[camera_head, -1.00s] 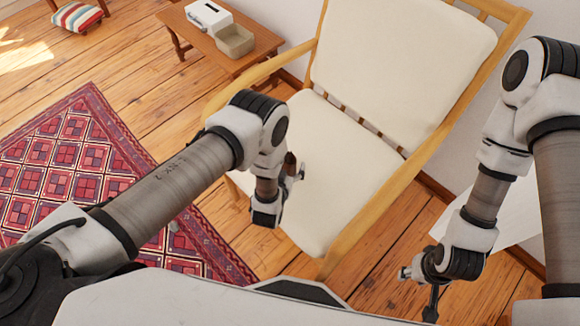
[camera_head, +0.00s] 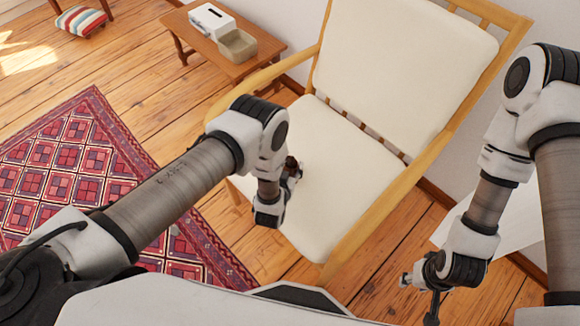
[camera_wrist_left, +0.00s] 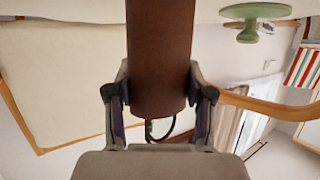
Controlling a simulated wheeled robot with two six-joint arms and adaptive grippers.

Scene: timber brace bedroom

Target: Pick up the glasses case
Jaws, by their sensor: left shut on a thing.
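The glasses case shows in the left wrist view as a dark brown, rounded, elongated body (camera_wrist_left: 160,55) between the two fingers. In the head view only a small brown part of the case (camera_head: 291,163) shows past my left wrist, above the cream seat. My left gripper (camera_head: 293,176) is shut on the case; in the left wrist view its fingers (camera_wrist_left: 160,94) press on both sides of it. The rest of the case is hidden in the head view by my arm. My right gripper (camera_head: 432,308) hangs at the lower right, away from the case, and its fingers are too unclear to judge.
A wooden armchair with a cream seat (camera_head: 345,170) stands under my left gripper. A low wooden table (camera_head: 225,62) holds a white box (camera_head: 211,20) and a beige bin (camera_head: 237,45). A patterned red rug (camera_head: 75,165) lies left. A white surface (camera_head: 510,215) is beside my right arm.

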